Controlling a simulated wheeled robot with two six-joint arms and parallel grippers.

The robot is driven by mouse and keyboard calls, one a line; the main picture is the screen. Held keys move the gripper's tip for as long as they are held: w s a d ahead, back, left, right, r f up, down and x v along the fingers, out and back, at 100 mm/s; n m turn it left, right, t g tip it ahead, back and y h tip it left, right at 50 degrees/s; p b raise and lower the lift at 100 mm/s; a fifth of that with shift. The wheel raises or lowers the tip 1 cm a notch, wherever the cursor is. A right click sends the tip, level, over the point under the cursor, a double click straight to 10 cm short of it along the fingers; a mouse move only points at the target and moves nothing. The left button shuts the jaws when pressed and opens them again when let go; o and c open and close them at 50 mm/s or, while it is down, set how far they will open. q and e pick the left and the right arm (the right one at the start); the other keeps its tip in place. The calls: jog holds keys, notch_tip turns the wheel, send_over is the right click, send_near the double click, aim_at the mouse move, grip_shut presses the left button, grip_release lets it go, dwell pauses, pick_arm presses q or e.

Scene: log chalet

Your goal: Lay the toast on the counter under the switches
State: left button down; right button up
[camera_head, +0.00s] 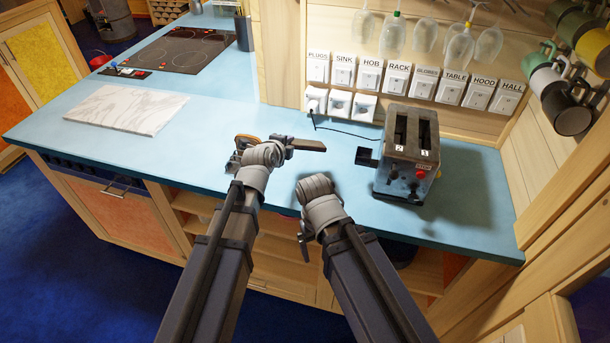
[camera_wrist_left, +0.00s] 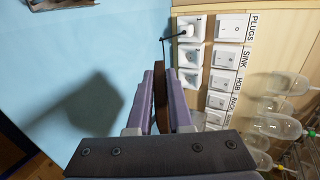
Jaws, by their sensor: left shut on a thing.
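The toast (camera_head: 248,140) is a browned slice held in my left gripper (camera_head: 240,153), above the blue counter (camera_head: 225,95). In the left wrist view the toast (camera_wrist_left: 161,95) shows as a thin dark brown strip, edge-on between the two purple fingers of the left gripper (camera_wrist_left: 162,88). The fingers are shut on it. A shadow lies on the counter, apart from the gripper. The labelled switches (camera_head: 397,78) run along the back wall, to the right of and behind the toast.
A two-slot toaster (camera_head: 408,155) stands on the counter at right. A marble board (camera_head: 127,108) and a hob (camera_head: 175,50) are at left. Sockets (camera_head: 340,103) with a black cord sit below the switches. Glasses (camera_head: 392,35) hang above. Counter between board and toaster is clear.

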pick_arm(q)
jog(key=f+b, duration=1)
jog(key=shift+s+a, duration=0.1)
jog(key=shift+a, duration=0.1)
jog(key=c, duration=1)
grip_release()
jog(key=shift+s+r, duration=0.1)
